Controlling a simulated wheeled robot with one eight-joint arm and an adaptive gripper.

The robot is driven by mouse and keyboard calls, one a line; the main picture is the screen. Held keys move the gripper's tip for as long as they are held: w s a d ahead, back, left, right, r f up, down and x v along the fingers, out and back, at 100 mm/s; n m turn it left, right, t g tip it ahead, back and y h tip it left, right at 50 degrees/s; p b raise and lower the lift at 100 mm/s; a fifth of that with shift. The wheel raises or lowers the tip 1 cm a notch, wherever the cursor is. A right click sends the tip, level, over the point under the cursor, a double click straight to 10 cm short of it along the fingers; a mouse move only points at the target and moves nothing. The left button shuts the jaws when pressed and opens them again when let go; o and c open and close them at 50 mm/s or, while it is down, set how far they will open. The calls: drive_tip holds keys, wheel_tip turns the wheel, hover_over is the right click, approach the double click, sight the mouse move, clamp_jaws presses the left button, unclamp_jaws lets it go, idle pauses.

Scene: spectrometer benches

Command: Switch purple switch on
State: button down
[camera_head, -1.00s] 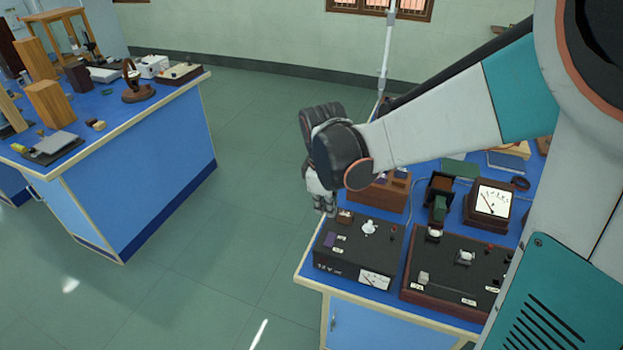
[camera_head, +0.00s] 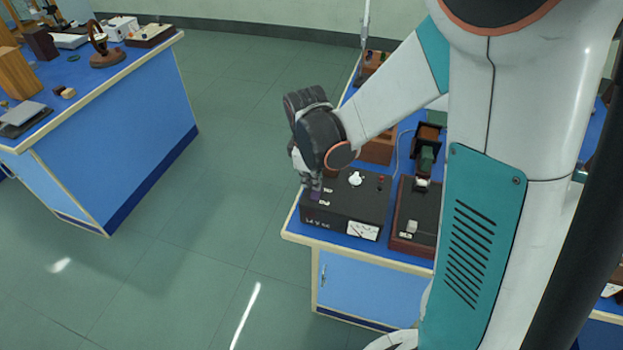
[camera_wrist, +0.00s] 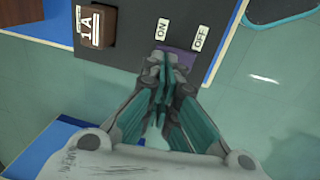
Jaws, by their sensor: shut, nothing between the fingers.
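The purple switch (camera_wrist: 176,60) is on top of a black power supply box (camera_head: 345,205), between the ON label (camera_wrist: 161,28) and the OFF label (camera_wrist: 200,37) side. It also shows as a small purple patch in the head view (camera_head: 316,196). My gripper (camera_wrist: 167,58) is shut and empty. Its fingertips are over the switch and hide part of it, overlapping the ON-label end in the wrist view. I cannot tell whether they touch it. In the head view my gripper (camera_head: 313,188) points down at the box's left end.
A brown block marked 1A (camera_wrist: 97,25) sits on the box near the fingers. A white knob (camera_head: 356,178) and a meter (camera_head: 363,230) are on the same box. Another instrument (camera_head: 412,222) stands to its right. Open floor lies left of the bench.

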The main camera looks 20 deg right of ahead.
drive_tip(key=shift+f, duration=0.1)
drive_tip(key=shift+w+d+f+g+y, duration=0.15)
drive_tip(key=shift+f+g+y, duration=0.15)
drive_tip(key=shift+g, duration=0.1)
drive_tip(key=shift+s+a+r, duration=0.2)
drive_tip(key=shift+s+a, duration=0.3)
drive_tip(key=shift+s, duration=0.15)
drive_tip(key=shift+w+r, duration=0.1)
drive_tip(key=shift+r, duration=0.45)
wheel_tip(320, 180, up, 13)
drive_tip(key=w+d+p, duration=0.1)
drive_tip(key=p, duration=0.4)
drive_tip(key=shift+p, duration=0.4)
